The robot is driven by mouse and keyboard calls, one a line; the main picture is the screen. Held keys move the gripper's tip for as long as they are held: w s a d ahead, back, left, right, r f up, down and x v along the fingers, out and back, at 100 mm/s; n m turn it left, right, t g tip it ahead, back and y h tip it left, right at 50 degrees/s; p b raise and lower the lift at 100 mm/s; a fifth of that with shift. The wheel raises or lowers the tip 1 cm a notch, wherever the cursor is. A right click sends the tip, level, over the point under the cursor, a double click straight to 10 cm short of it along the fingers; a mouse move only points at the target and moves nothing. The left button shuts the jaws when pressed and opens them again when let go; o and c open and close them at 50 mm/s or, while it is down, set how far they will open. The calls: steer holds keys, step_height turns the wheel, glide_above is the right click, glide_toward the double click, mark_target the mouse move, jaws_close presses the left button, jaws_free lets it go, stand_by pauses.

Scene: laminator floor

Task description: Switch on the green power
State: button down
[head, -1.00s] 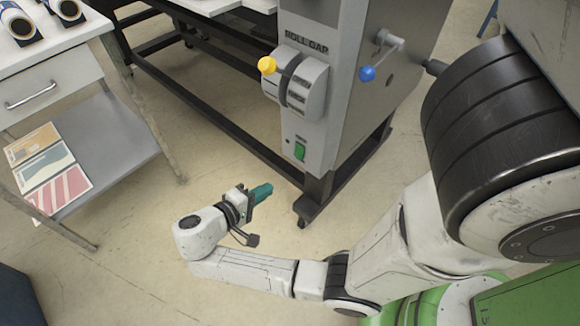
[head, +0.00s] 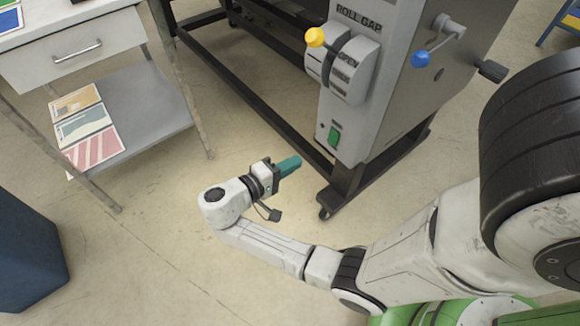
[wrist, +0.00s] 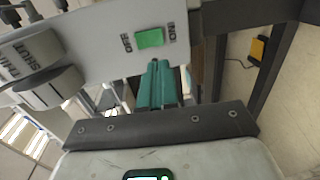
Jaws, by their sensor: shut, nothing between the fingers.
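The green power switch (head: 334,136) is on the lower front of the grey laminator panel, below the roll gap dial. In the wrist view the green switch (wrist: 150,38) sits just beyond my fingertips, between printed labels that read OFF and another word partly legible. My gripper (head: 290,164) has teal fingers, shut and empty, pointing at the machine from the left and lower than the switch in the head view. In the wrist view the shut fingers (wrist: 157,70) point toward the switch, and a gap seems to remain; whether they touch is not clear.
The yellow-knobbed roll gap lever (head: 315,37) is above the switch. A blue-knobbed crank (head: 421,58) is on the machine's side. A table with a lower shelf (head: 150,105) stands left, and a dark blue bin (head: 28,255) at lower left. Open floor lies between.

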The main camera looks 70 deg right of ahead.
mark_target(331, 143)
steer(key=x, duration=1.1)
steer(key=shift+s+d+f, duration=0.2)
steer(key=shift+d, duration=0.05)
steer(key=shift+a, duration=0.1)
steer(key=shift+w, duration=0.15)
